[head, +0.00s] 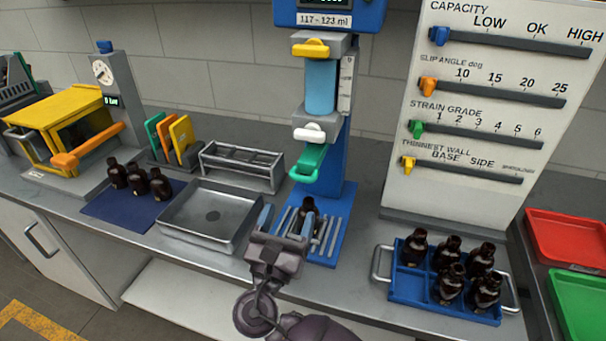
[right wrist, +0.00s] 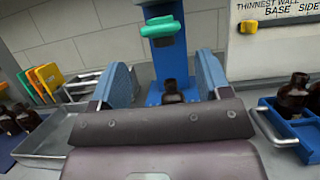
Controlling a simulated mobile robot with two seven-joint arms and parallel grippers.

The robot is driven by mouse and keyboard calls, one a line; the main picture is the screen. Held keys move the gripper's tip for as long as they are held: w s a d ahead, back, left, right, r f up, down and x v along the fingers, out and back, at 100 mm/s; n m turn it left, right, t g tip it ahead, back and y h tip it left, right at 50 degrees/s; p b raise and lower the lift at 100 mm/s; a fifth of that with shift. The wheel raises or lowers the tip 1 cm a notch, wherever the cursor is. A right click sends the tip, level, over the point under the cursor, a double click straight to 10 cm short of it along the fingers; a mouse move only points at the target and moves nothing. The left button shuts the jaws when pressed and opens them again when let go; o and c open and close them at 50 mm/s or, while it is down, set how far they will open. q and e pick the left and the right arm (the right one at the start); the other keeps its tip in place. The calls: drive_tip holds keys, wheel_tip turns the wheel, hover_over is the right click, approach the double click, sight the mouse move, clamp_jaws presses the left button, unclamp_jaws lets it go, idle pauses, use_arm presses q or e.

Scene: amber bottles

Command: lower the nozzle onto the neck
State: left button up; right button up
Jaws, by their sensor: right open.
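A blue filling stand (head: 335,205) has a light-blue cylinder (head: 321,86), a white knob (head: 309,133) and a green lever (head: 308,163) on its column. A nozzle cannot be made out clearly. A dark amber bottle (head: 308,206) stands upright on the slotted base below the green lever, with a gap between them. My right gripper (head: 286,220) is open in front of the bottle; its fingers partly hide the base. In the right wrist view, the bottle (right wrist: 172,91) shows beyond the two blue finger pads, with the green lever (right wrist: 160,32) above. My left gripper is not in view.
A blue divided tray (head: 408,283) with several amber bottles stands right. An empty metal tray (head: 185,237) and a wire rack (head: 245,180) stand left, then a dark mat (head: 107,208) with 3 bottles. A slider board (head: 455,190) stands behind the blue tray.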

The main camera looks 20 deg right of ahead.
sight(302, 176)
drive_tip(key=p+x, duration=0.1)
drive_tip(key=x, duration=0.7)
drive_tip(key=shift+w+d+r, duration=0.1)
drive_tip(key=shift+w+d, duration=0.2)
drive_tip(key=c, duration=1)
wheel_tip(302, 176, down, 8)
drive_tip(key=b, duration=0.3)
drive_tip(key=shift+r, duration=0.25)
